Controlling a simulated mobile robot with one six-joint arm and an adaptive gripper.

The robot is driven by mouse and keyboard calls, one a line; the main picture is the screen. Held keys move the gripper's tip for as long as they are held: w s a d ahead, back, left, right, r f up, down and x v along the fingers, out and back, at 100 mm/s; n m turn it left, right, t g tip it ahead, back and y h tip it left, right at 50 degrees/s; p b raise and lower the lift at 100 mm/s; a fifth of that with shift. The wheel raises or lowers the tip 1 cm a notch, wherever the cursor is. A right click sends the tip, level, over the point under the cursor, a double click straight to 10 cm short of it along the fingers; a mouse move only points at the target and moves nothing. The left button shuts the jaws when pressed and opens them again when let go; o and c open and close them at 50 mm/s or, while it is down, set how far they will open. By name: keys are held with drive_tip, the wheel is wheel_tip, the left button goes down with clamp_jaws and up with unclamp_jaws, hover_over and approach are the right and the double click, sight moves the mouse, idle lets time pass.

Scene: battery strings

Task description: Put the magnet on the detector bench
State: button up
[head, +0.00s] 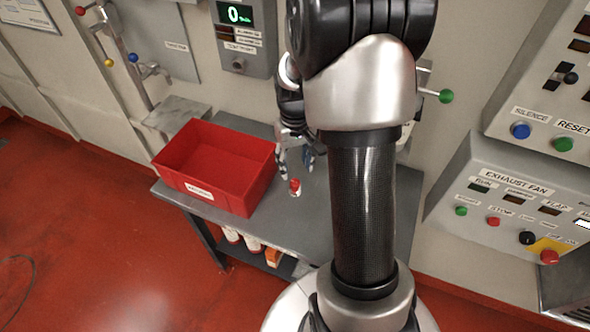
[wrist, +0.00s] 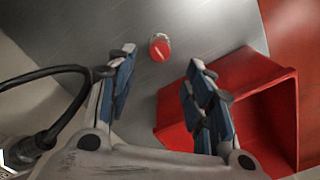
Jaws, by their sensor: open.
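A small object with a red top and pale lower part (head: 295,187), which seems to be the magnet, stands on the grey bench (head: 370,225), right of the red bin. In the wrist view this red-topped object (wrist: 160,48) shows just beyond the gap between the fingertips. My gripper (head: 295,162) is open and empty, close above and behind it. In the wrist view my gripper (wrist: 161,62) has its blue-padded fingers spread, touching nothing that I can see. My arm hides part of the bench.
A red bin (head: 178,182) stands on the bench's left side, close to one finger in the wrist view. A wall unit with a green "0" display (head: 238,15) is above the bench. Control panels (head: 520,195) stand at the right. Bottles sit on the lower shelf.

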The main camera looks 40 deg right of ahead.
drive_tip(key=s+a+r+t, duration=0.1)
drive_tip(key=a+r, duration=0.4)
drive_tip(key=r, duration=0.4)
drive_tip(key=s+a+r+n+t, duration=0.1)
drive_tip(key=s+a+r, duration=0.4)
drive_tip(key=s, duration=0.3)
drive_tip(key=s+a+r+n+t, duration=0.2)
drive_tip(key=s+a+r, duration=0.3)
drive_tip(key=s+a, duration=0.3)
drive_tip(key=shift+s+r+t, duration=0.2)
drive_tip(key=shift+r+t, duration=0.1)
